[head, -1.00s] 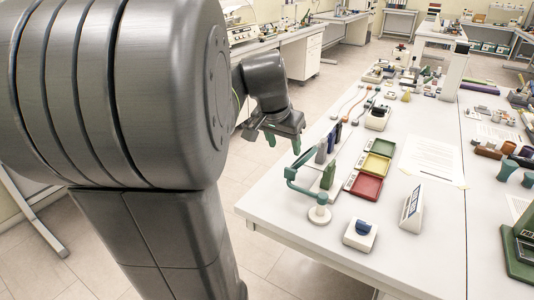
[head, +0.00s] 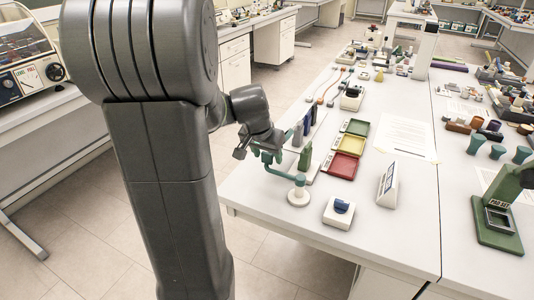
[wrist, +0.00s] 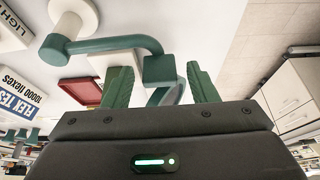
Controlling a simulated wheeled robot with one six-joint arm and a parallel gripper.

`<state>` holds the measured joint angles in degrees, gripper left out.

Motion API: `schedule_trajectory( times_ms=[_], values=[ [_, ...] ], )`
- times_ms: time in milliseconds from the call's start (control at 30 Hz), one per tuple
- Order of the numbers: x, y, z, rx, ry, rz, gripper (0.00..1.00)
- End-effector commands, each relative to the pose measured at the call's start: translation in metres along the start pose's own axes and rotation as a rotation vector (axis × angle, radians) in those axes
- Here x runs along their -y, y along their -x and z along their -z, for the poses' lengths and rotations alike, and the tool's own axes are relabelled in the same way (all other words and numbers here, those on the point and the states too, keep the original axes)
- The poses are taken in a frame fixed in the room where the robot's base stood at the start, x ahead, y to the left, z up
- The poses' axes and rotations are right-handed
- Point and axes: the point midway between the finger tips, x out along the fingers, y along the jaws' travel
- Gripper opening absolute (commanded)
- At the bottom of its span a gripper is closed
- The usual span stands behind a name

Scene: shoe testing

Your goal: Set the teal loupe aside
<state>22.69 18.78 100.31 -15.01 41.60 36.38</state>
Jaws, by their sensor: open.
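The teal loupe (head: 298,181) stands on a round white base near the front left corner of the white table. Its bent arm reaches left toward my gripper (head: 267,158). In the wrist view, the loupe's arm (wrist: 115,44) ends in a square teal block with a ring below it. My gripper (wrist: 158,74) is open, its green fingers on either side of that block and ring, with gaps visible. I cannot tell the exact depth of the fingers around it.
Upright coloured pieces (head: 305,158) stand just behind the loupe. Red, yellow and green trays (head: 343,166) lie to its right. A white box with a blue top (head: 339,211) and a tilted sign (head: 387,185) are in front and right. Floor lies left of the table edge.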

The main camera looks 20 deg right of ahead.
Motion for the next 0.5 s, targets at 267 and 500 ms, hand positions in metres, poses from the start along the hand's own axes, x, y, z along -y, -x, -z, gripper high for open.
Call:
schedule_trajectory(
  times_ms=[267, 500],
  values=[
    [0.0, 0.0003, 0.0001, 0.0, 0.0, 0.0, 0.08],
    [0.0001, 0.0008, -0.0004, 0.0, 0.005, 0.002, 0.0]
  ],
)
